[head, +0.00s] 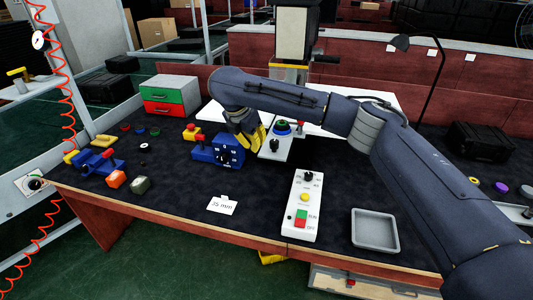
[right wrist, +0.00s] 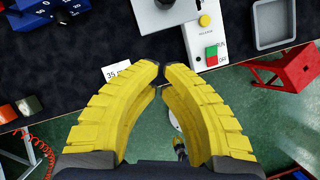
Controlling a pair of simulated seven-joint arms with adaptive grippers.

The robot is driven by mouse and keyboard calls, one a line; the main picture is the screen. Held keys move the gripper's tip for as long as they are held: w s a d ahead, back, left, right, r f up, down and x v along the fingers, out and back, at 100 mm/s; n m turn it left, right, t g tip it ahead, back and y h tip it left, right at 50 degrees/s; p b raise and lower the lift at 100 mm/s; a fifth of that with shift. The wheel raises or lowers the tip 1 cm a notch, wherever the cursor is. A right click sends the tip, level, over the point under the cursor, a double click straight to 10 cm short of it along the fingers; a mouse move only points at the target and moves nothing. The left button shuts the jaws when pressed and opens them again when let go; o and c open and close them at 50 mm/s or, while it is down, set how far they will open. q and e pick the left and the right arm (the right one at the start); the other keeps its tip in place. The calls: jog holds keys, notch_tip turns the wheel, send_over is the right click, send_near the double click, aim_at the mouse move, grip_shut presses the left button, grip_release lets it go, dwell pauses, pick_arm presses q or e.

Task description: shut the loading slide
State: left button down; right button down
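A light grey plate with a dark knob, which looks like the loading slide (head: 270,154), juts toward the front from under the machine at the back middle of the table. A blue and green round part (head: 283,127) sits on it. In the right wrist view the plate (right wrist: 152,22) shows at the top edge, cut off. My right gripper (head: 256,146) is at the plate's left side, yellow fingers pointing down. In the right wrist view its fingertips (right wrist: 161,71) nearly meet, with nothing between them. I cannot tell whether it touches the plate. My left gripper is not in view.
A blue block with a dial (head: 230,152) stands just left of my right gripper. A white control box (head: 302,210) and a grey tray (head: 375,232) lie in front and to the right. A "35 mm" card (head: 221,205) lies near the front edge, with bare mat around it.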

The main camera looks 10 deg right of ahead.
aim_at(269, 156)
jog(key=shift+w+d+f, duration=0.85)
jog(key=shift+d+f, duration=0.05)
jog(key=shift+f, duration=0.45)
jog(key=shift+w+d+f, duration=0.8)
jog(key=shift+d+f, duration=0.1)
jog(key=shift+f, duration=0.45)
jog(key=shift+w+d+f, duration=0.85)
jog(key=shift+d+f, duration=0.05)
jog(key=shift+f, duration=0.45)
